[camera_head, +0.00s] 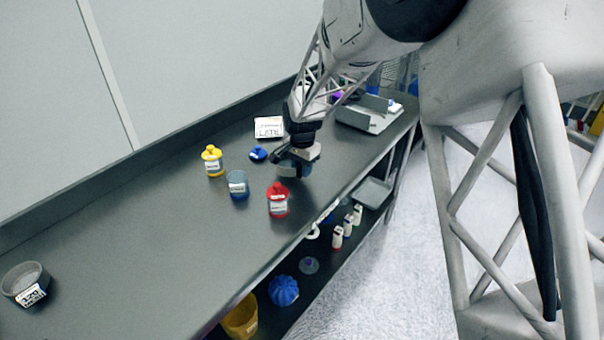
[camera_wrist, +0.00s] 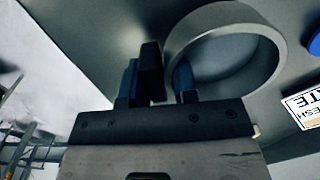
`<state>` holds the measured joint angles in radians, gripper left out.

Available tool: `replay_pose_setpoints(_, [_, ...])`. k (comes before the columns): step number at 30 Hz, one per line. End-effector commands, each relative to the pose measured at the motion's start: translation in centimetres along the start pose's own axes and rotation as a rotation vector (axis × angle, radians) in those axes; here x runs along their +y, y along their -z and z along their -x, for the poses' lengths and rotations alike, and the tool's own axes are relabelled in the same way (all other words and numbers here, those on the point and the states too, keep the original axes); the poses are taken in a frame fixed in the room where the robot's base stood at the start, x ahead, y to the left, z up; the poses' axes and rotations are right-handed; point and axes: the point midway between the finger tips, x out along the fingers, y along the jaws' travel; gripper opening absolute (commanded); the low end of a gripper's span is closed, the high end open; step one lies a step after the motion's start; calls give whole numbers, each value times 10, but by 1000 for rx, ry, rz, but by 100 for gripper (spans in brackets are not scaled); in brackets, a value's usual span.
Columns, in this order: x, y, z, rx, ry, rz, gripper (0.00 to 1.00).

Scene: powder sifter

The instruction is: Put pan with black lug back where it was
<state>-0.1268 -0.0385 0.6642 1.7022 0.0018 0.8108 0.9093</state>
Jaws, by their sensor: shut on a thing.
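The pan with the black lug is a grey ring-walled round pan (camera_wrist: 268,62) in the wrist view. Its black lug (camera_wrist: 151,70) sits against the pan's wall, between the two blue-padded fingers of my gripper (camera_wrist: 158,82). One finger is inside the wall and the other outside the lug, so the gripper is shut on the pan at its lug. In the head view my gripper (camera_head: 290,158) is over the far middle of the dark bench, and it largely hides the pan. I cannot tell whether the pan touches the bench.
Close by stand a red jar (camera_head: 278,202), a blue-grey cup (camera_head: 238,188), a yellow jar (camera_head: 213,163), a blue lid (camera_head: 258,154) and a white label card (camera_head: 269,128). Another grey dish (camera_head: 22,276) is at the far left. The bench's left middle is clear.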

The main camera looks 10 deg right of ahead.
Motion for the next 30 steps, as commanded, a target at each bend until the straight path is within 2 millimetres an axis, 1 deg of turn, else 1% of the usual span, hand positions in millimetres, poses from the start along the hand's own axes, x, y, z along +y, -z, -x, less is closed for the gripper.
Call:
replay_pose_setpoints(3, [0,0,-14,-2,-2,0,1])
replay_pose_setpoints(6, [0,0,-21,-1,-1,0,1])
replay_pose_setpoints(21, [0,0,-27,-1,-1,0,1])
replay_pose_setpoints(22, [0,0,-26,0,-1,0,30])
replay_pose_setpoints(26, [0,0,-26,0,-1,0,50])
replay_pose_setpoints(27, [0,0,-26,0,-1,0,53])
replay_pose_setpoints(30, [0,0,-26,0,-1,0,53])
